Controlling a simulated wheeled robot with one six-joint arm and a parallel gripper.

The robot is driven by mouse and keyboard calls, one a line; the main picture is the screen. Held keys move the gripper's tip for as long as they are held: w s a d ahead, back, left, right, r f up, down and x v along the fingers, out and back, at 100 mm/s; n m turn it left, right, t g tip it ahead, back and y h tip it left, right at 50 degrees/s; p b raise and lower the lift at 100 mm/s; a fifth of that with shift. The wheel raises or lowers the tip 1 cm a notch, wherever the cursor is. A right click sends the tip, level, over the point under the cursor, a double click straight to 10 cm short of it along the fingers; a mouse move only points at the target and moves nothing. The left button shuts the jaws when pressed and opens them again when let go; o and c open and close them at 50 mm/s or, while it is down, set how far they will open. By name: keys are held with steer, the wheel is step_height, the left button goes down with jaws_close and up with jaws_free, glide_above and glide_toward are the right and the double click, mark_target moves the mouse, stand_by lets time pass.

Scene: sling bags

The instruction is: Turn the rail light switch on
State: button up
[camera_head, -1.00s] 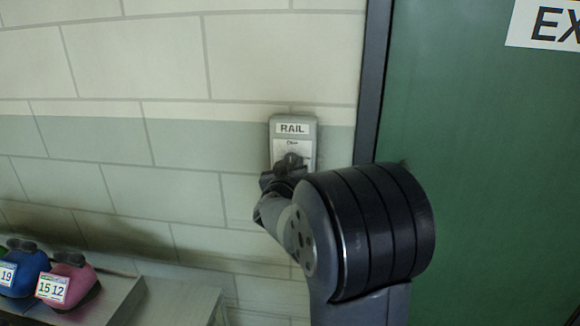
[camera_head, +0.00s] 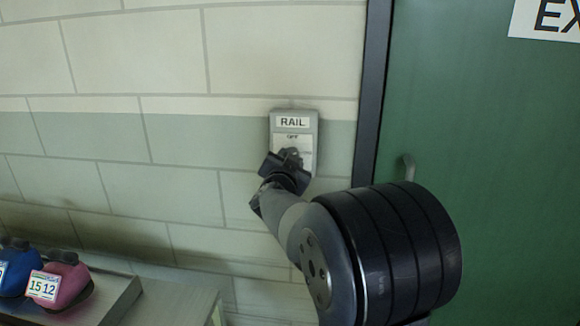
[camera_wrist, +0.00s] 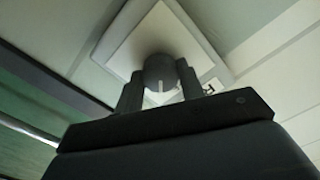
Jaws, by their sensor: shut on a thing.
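The rail light switch (camera_head: 307,133) is a grey box on the wall with a "RAIL" label and a dark round knob on a pale plate. My gripper (camera_head: 286,166) is at the knob and covers most of it in the head view. In the wrist view the knob (camera_wrist: 159,70) has a white mark line and sits between the two fingers of my gripper (camera_wrist: 158,88). The fingers are shut on the knob. The wrist view is rolled, with the switch plate tilted. The small lettering on the plate is too blurred to read with certainty.
A green door (camera_head: 480,120) with a handle (camera_head: 408,167) and an "EX" sign (camera_head: 546,20) is to the right, behind a dark frame (camera_head: 371,90). A bench (camera_head: 175,300) at lower left holds a pink bag (camera_head: 62,280) and a blue bag (camera_head: 18,268).

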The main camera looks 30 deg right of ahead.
steer(key=m+b, duration=0.4)
steer(key=m, duration=0.5)
steer(key=shift+m, duration=0.3)
stand_by(0.5)
steer(key=o, duration=1)
steer(key=v, duration=1)
steer(key=shift+s+a, duration=0.3)
steer(key=shift+a, duration=0.05)
